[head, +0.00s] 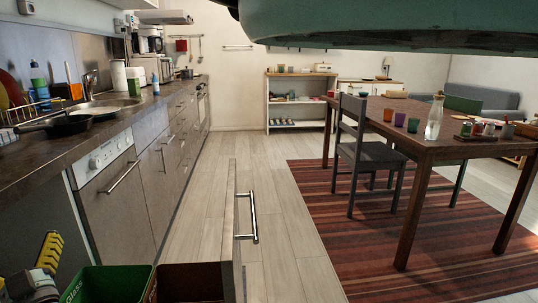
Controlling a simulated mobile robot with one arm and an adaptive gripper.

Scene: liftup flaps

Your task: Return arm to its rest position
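My gripper (46,256) appears at the lower left edge of the head view. One yellow, dark-ribbed finger shows, tilted upward, with grey metal parts at its base. A second finger is not clearly visible, so its opening cannot be judged. Nothing is seen held in the visible part. The finger is left of a green bin (108,284) with a "Glass" label and in front of the lower cabinets. Most of my arm is outside the picture.
A pulled-out front with a metal handle (253,216) stands right of the bin. The counter (60,143) runs along the left. A large teal shape (395,22) covers the top right. A chair (368,153) and wooden table (450,147) stand right. The middle floor is clear.

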